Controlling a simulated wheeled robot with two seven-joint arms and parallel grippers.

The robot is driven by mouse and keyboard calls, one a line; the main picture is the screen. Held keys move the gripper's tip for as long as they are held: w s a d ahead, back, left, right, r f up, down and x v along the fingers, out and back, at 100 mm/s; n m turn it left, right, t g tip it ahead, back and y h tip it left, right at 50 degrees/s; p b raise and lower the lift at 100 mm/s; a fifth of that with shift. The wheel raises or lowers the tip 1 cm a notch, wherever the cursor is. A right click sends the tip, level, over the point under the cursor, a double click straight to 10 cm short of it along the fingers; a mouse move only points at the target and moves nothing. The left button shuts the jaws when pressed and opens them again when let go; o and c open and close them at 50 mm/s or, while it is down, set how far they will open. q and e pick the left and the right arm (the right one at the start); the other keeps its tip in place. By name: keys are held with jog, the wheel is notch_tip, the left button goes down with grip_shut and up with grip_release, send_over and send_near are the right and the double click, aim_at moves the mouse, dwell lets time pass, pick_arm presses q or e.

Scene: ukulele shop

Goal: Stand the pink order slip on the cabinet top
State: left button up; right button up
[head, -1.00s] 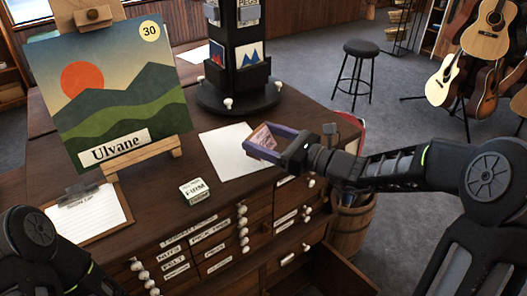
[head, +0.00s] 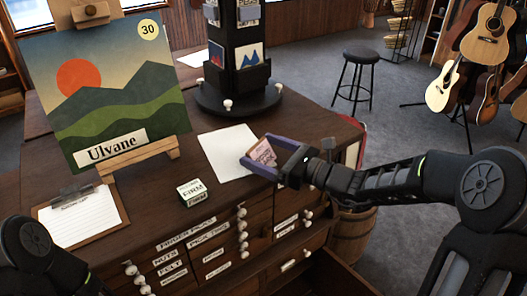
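The pink order slip (head: 263,152) is in my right gripper (head: 262,158), in the middle of the head view. The purple fingers are closed against its two side edges, and its upper part stands out above them. The slip looks nearly upright, leaning a little. It is over the right part of the dark wooden cabinet top (head: 215,195), near the white sheet; whether its lower edge touches the wood is hidden by the near finger. Only a dark part of my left arm shows at the lower left; its gripper is out of view.
A white paper sheet (head: 222,150), a small card block (head: 192,192) and a clipboard (head: 84,218) lie on the top. An easel painting (head: 105,95) and a black card rack (head: 238,95) stand behind. An open drawer (head: 335,275) juts out at the lower right.

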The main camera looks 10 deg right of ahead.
jog(key=shift+o, duration=0.2)
jog(key=shift+r, duration=0.1)
jog(key=shift+r+p, duration=0.15)
jog(key=shift+p, duration=0.15)
jog(key=p+v, duration=0.1)
jog(key=v, duration=1.1)
